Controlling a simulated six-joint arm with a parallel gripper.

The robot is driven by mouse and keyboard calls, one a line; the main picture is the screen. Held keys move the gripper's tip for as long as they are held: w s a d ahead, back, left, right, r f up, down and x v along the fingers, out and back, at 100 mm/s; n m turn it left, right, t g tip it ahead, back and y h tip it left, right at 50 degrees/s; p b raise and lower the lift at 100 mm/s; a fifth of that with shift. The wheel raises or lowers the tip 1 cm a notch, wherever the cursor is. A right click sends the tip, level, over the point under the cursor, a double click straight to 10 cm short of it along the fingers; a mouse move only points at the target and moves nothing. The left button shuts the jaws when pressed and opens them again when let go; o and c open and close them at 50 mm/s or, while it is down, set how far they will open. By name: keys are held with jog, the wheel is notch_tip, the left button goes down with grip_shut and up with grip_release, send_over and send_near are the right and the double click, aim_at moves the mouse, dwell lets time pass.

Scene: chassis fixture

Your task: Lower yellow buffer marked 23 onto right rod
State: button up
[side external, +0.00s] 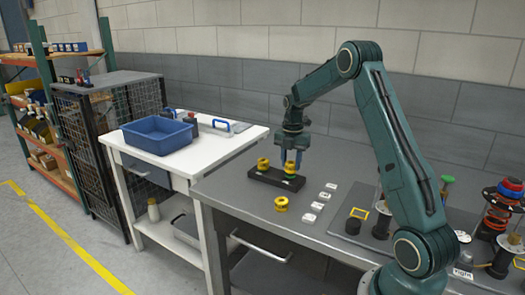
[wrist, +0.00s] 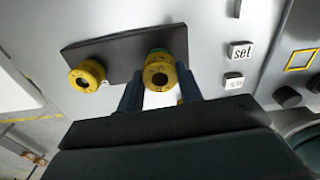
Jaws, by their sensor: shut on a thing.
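A black bar-shaped base (side external: 270,180) lies on the grey bench; it also shows in the wrist view (wrist: 110,42). A yellow buffer (side external: 263,164) stands at its left end; it also shows in the wrist view (wrist: 88,76). My gripper (side external: 291,160) is pointed down over the right end, shut on another yellow buffer (side external: 290,168). In the wrist view this buffer (wrist: 160,70) sits between the blue fingers, its dark round hole facing me. Something green (wrist: 154,51) shows just behind it. The right rod is hidden, and I cannot read the number 23.
A loose yellow buffer (side external: 281,204) lies on the bench in front of the base. Several white labels (side external: 318,206) lie to the right. Farther right is a dark board (side external: 350,225) with posts. A blue bin (side external: 158,134) stands on a white table at left.

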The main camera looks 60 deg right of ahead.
jog(key=shift+f, duration=0.55)
dwell(1.4)
jog(key=o, duration=1.1)
jog(key=shift+c, duration=0.2)
jog(key=shift+r, duration=3.55)
